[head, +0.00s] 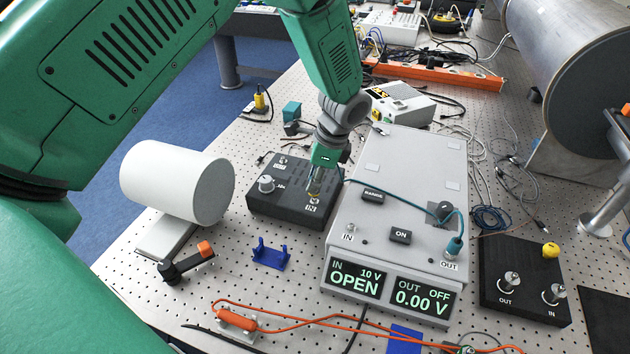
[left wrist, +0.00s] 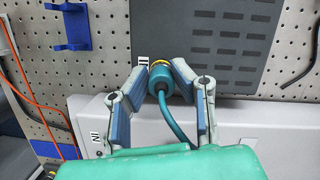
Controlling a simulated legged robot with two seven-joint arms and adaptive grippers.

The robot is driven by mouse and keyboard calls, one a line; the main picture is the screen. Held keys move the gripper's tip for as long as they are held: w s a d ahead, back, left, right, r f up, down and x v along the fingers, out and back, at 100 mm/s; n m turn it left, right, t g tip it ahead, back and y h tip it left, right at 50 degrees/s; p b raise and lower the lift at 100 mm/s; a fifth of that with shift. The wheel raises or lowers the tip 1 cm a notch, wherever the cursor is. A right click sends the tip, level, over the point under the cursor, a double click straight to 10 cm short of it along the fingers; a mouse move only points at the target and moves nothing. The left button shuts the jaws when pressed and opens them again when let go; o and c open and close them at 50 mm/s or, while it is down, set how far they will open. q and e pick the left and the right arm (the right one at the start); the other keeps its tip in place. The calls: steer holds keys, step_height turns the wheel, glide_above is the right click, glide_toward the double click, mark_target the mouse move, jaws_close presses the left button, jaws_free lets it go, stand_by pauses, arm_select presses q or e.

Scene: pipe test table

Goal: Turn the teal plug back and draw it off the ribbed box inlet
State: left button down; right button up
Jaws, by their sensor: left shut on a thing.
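My left gripper (head: 318,182) reaches down from above onto the IN end of the dark ribbed box (head: 270,205). In the left wrist view its two fingers are closed on the teal plug (left wrist: 160,82), one on each side. The plug sits at the box's inlet, with a yellow ring (left wrist: 159,63) showing just beyond it beside the IN label. Whether the plug is seated or turned cannot be told. A teal cable (left wrist: 179,130) bends away from the plug. In the head view the fingers mostly hide the plug. My right gripper is not in view.
A grey meter (head: 400,170) stands right beside the ribbed box and reads IN OPEN, OUT OFF. The teal cable's other end is at its OUT socket (head: 453,246). A white cylinder (head: 178,182) lies left; a blue clip (head: 269,254) stands in front. A black box (head: 520,275) is at right.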

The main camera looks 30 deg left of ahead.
arm_select(q)
steer(key=shift+r, duration=0.2)
steer(key=shift+r, duration=2.9)
